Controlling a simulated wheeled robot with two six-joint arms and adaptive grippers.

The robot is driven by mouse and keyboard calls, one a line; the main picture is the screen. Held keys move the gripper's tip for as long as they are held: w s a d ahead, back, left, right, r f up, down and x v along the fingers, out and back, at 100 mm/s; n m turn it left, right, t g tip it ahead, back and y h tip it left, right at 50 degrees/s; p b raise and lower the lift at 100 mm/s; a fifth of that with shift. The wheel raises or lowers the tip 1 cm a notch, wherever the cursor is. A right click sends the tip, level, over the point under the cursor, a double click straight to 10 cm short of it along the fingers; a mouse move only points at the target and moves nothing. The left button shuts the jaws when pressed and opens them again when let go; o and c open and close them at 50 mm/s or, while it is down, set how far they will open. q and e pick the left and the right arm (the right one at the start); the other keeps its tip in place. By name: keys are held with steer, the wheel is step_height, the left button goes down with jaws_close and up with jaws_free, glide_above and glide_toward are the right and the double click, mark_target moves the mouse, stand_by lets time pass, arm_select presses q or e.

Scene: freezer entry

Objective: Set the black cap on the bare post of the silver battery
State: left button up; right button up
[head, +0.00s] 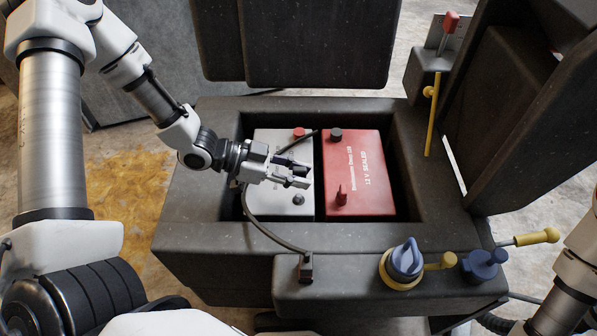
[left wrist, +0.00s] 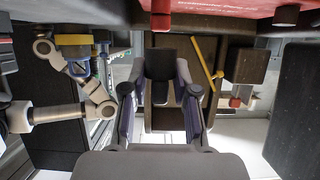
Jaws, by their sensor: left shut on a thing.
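The silver battery (head: 268,190) lies on the left in the dark bay. A red cap (head: 299,133) covers its far post, and its near post (head: 298,199) is bare. My left gripper (head: 296,174) is above this battery, a little beyond the bare post in the picture. In the left wrist view its fingers are shut on a dark block, the black cap (left wrist: 167,64). The cap is apart from the post, and the fingers mostly hide it in the head view. My right gripper is not in view; only parts of my right arm show.
The red battery (head: 365,172) sits close on the right, with a black cap (head: 336,135) and a red cap (head: 342,196). A dark cable (head: 262,230) curves up from the front ledge beside my gripper. A blue knob (head: 405,258) stands in front; the bay rim (head: 205,200) surrounds the batteries.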

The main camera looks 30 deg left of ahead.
mark_target(298, 196)
arm_select(q)
steer(key=shift+a+r+p, duration=0.1)
steer(key=shift+r+p, duration=0.1)
steer(key=shift+p, duration=0.4)
step_height(298, 196, down, 4)
steer(key=b, duration=0.3)
steer(key=shift+f, duration=0.2)
steer(key=shift+r+p, duration=0.1)
steer(key=shift+p, duration=0.2)
stand_by(0.3)
steer(key=shift+p, duration=0.35)
stand_by(0.4)
steer(key=shift+f+b, duration=0.3)
steer(key=shift+f, duration=0.2)
steer(key=shift+r, duration=0.1)
